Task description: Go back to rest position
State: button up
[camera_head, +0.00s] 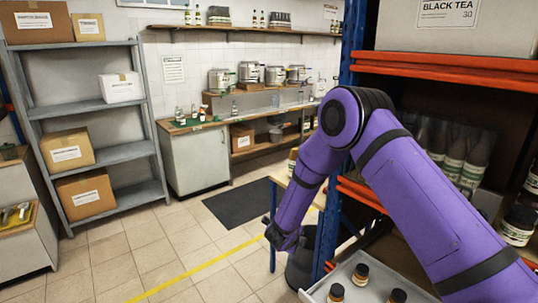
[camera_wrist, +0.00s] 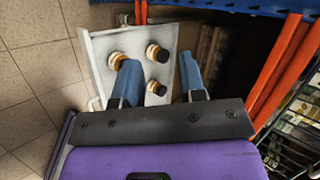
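My purple arm reaches from the lower right of the head view, with its elbow raised and its forearm hanging down. My gripper (camera_wrist: 158,60) shows two blue fingers spread apart in the wrist view, with nothing visibly held between them. In the wrist view a light grey tray (camera_wrist: 98,47) lies beyond the fingers. It bears three dark-capped jars, one of them a jar (camera_wrist: 158,53) seen between the fingertips. In the head view the wrist end (camera_head: 283,238) hangs left of the tray (camera_head: 312,294); the fingers are too small to read there.
An orange and blue rack (camera_head: 440,66) with jars and a black tea box (camera_head: 430,22) stands close on the right. A grey shelf (camera_head: 120,153) with cartons is at left. The tiled floor (camera_head: 165,245) at left is clear.

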notch_tip(320, 180, up, 27)
jog(key=s+d+n+y, duration=0.25)
jog(key=n+y, duration=0.35)
jog(key=n, duration=0.3)
jog(key=s+d+r+n+y, duration=0.1)
jog(key=s+d+r+n, duration=0.25)
jog(key=s+r, duration=0.3)
jog(key=s+d+r+n, duration=0.3)
jog(key=s+r+n, duration=0.1)
jog(key=s+r, duration=0.25)
jog(key=s+d+r+n+g+h, duration=0.1)
jog(key=s+d+n, duration=0.3)
jog(key=s, duration=0.9)
jog(key=s+d+r+n+g+h, duration=0.1)
jog(key=s+d+n, duration=0.3)
jog(key=s+d, duration=0.4)
jog(key=s+r+g, duration=0.1)
jog(key=s, duration=0.5)
jog(key=shift+s+r+h, duration=0.25)
jog(key=shift+r+h, duration=0.05)
